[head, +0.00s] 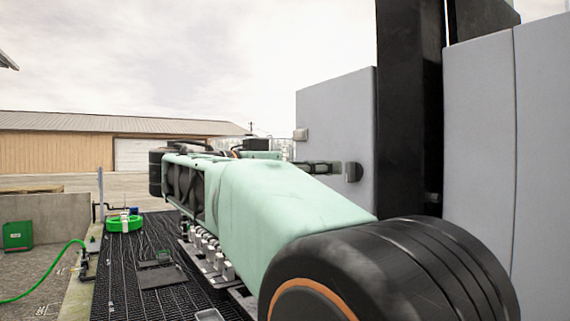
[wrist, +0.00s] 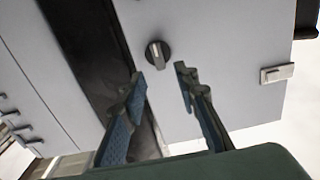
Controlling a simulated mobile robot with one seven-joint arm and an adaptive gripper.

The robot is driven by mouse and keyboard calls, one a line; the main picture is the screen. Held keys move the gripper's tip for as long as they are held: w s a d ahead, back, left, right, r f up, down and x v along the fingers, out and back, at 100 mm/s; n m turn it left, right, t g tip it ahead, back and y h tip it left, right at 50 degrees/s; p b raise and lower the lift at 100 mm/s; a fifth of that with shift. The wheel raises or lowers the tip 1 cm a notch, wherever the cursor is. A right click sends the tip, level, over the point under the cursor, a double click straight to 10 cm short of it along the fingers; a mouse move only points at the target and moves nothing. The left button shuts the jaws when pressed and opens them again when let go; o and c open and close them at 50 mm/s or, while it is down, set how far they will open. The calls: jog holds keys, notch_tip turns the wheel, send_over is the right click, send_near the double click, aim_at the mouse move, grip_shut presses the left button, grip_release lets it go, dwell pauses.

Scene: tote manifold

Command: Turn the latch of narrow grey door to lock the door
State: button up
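The narrow grey door (head: 330,110) is a flat panel beside a black post in the head view, and it fills the middle of the wrist view (wrist: 220,45). Its latch (wrist: 157,54) is a round dark knob with a lighter raised bar, nearly upright and slightly tilted in the wrist view. The latch also shows side-on in the head view (head: 353,172). My gripper (wrist: 160,73) is open and empty, its two fingers spread with the latch just beyond the gap between the tips. In the head view my gripper (head: 322,167) points at the latch; contact cannot be told.
A small metal fitting (wrist: 277,73) sits on the door's edge. A black post (head: 408,100) and wider grey panels (head: 480,130) stand to the right. A dark grated deck (head: 135,270), green hose (head: 50,285) and green box (head: 18,236) lie low on the left.

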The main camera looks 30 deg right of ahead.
aim_at(347, 167)
jog(key=d, duration=0.2)
jog(key=d+p, duration=0.1)
jog(key=d, duration=0.2)
jog(key=shift+w+d, duration=0.2)
jog(key=shift+d, duration=0.1)
grip_shut()
